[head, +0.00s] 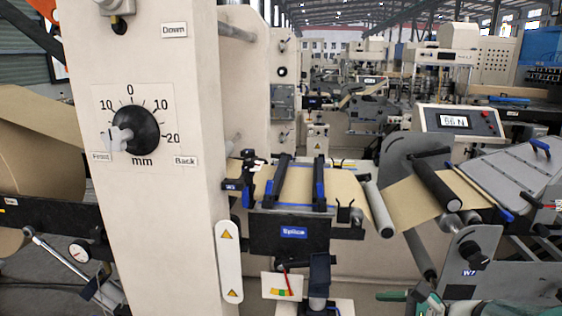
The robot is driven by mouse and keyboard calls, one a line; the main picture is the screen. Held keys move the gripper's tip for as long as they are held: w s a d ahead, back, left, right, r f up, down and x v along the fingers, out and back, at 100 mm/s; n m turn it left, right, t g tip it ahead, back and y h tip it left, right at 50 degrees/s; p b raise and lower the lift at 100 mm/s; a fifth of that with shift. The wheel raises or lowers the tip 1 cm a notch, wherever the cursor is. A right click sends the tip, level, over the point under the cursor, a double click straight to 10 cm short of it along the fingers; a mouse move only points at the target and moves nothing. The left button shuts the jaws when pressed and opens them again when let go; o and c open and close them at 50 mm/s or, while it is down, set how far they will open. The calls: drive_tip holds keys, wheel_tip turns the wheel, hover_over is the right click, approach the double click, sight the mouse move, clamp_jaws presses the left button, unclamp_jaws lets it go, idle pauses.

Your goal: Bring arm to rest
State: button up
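I cannot make out my gripper in the head view. No part that is surely my arm shows either. A green and dark mechanism (425,300) is cut off by the bottom edge at the right, and I cannot tell what it belongs to.
A cream machine column (190,230) with a black dial (135,130) stands close at the left. A splice table (300,185) with black clamp bars, a grey roller (378,210) and a display reading about 66 N (455,121) are to the right. A brown paper roll (35,145) is far left.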

drive_tip(key=s+a+r+n+g+h, duration=0.1)
drive_tip(key=s+a+n+h, duration=0.3)
drive_tip(key=n, duration=0.6)
drive_tip(key=s+a+r+n+g+h, duration=0.1)
drive_tip(key=s+a+r+n+h, duration=0.2)
drive_tip(key=n, duration=0.8)
drive_tip(key=s+a+r, duration=0.1)
drive_tip(key=s+a, duration=0.1)
drive_tip(key=s, duration=0.1)
drive_tip(key=shift+s+a+n+g+h, duration=0.2)
drive_tip(key=shift+s+n+g+h, duration=0.1)
drive_tip(key=shift+g+h, duration=0.1)
